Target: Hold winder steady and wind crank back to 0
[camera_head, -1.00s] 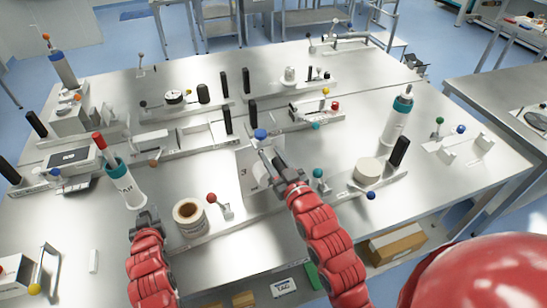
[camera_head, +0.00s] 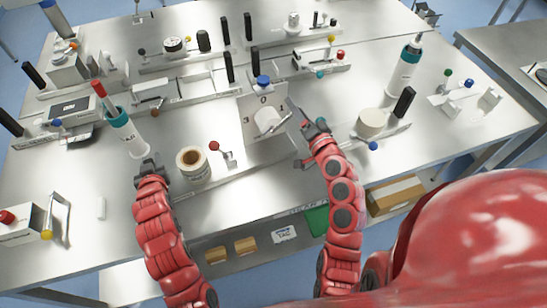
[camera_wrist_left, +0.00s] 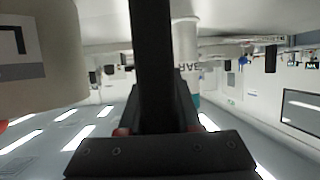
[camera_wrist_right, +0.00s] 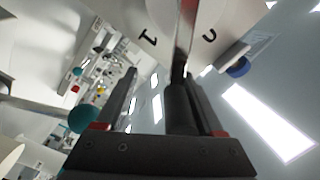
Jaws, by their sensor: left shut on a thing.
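My left gripper (camera_head: 150,166) is beside the roll, shut on a black upright bar (camera_wrist_left: 152,60). My right gripper (camera_head: 300,125) is open just right of the crank. In the right wrist view, the crank's metal arm (camera_wrist_right: 187,35) passes in front of one finger.
A white bottle with a teal cap (camera_head: 124,133) stands behind my left gripper. A red-knobbed lever (camera_head: 215,147) is between roll and panel. Right of my right gripper are a cream roll (camera_head: 370,123) and a black post (camera_head: 403,103).

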